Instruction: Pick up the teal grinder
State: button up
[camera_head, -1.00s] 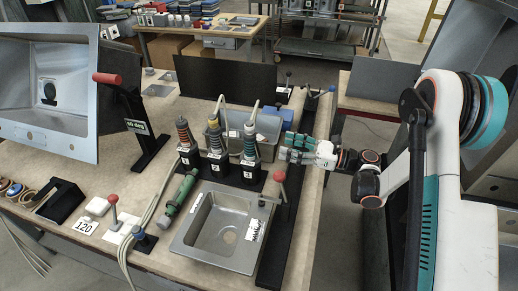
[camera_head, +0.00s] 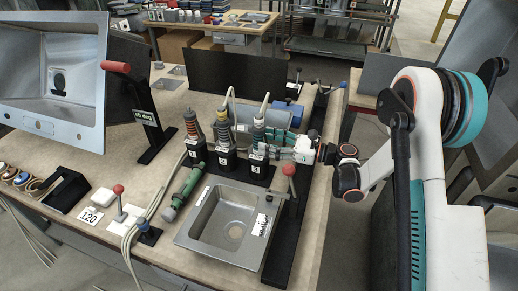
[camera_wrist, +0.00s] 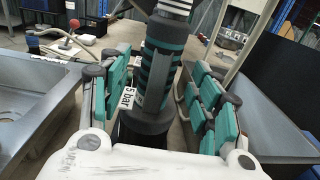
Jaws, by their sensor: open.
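The teal grinder (camera_head: 259,131) stands upright in the rightmost of three black holders on the bench. In the wrist view the dark grinder with teal bands (camera_wrist: 158,75) rises between my fingers, with a "5 bar" label beside it. My gripper (camera_head: 272,141) is open and comes in from the right at the grinder's side. In the wrist view the teal-padded fingers of my gripper (camera_wrist: 160,100) lie to the left and right of the grinder, with a gap visible on each side. The fingers partly hide the grinder in the head view.
Two other tools, red-banded (camera_head: 192,130) and yellow-banded (camera_head: 223,133), stand close to the left. A steel sink (camera_head: 222,250) lies in front, with a red-knobbed lever (camera_head: 289,171) at its right. A grey-blue bin (camera_head: 291,112) is behind. A green cylindrical tool (camera_head: 182,193) lies left of the sink.

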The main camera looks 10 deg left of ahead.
aim_at(259, 140)
jog(key=a, duration=0.2)
jog(key=a+b, duration=0.1)
jog(key=a, duration=0.1)
jog(key=shift+w+f, duration=0.15)
jog(key=shift+w, duration=0.05)
jog(key=shift+d, duration=0.1)
jog(key=shift+c, duration=0.6)
grip_shut()
jog(key=shift+r, duration=0.2)
